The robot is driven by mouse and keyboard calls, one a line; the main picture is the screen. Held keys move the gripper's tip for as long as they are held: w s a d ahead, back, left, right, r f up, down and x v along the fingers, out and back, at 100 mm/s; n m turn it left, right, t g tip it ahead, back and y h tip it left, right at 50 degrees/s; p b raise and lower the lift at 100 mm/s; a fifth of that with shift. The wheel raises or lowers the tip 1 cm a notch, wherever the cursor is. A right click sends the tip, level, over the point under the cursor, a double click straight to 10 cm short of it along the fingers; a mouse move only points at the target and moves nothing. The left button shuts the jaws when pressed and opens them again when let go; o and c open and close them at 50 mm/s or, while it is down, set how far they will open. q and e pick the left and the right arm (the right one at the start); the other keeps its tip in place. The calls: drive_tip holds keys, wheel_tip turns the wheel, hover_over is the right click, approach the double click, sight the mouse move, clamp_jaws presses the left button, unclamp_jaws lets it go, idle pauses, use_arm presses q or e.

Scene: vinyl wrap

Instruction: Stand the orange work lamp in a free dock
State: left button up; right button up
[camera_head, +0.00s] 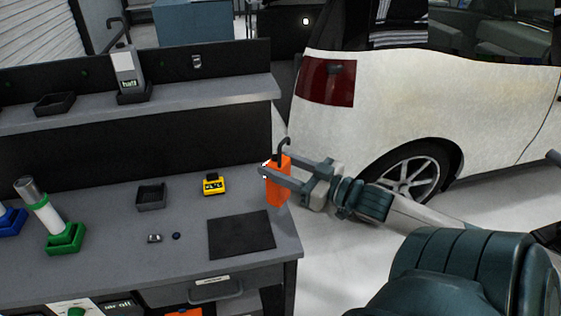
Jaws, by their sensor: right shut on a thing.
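The orange work lamp (278,188) is upright, with a dark hook on top. My right gripper (272,171) comes from the right and is shut on the lamp's upper body. The lamp shows at the bench's right edge; I cannot tell its height above the top. An empty black dock (151,197) sits on the bench. Another empty black dock (54,104) is on the raised shelf. A grey lamp with a hook (127,68) stands in a third black dock (134,97) on that shelf. My left gripper is not in view.
On the bench (190,246) are a yellow device (215,185), a dark mat (241,236), and small parts (155,239). A white-and-grey cylinder (43,208) stands in a green holder (66,239) at left, beside a blue holder (11,223). A white car (440,100) stands behind my right arm.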

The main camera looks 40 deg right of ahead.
drive_tip(key=shift+a+f, duration=0.25)
drive_tip(key=shift+a, duration=0.2)
drive_tip(key=s+a+f+m+h, duration=0.1)
drive_tip(key=a+f+h, duration=0.1)
drive_tip(key=a, duration=0.8)
drive_tip(key=s+a+f+m+h, duration=0.1)
drive_tip(key=a+f, duration=0.3)
drive_tip(key=a, duration=0.7)
drive_tip(key=shift+s+a+m+h, duration=0.3)
drive_tip(key=shift+s+h, duration=0.1)
drive_tip(key=shift+h, duration=0.1)
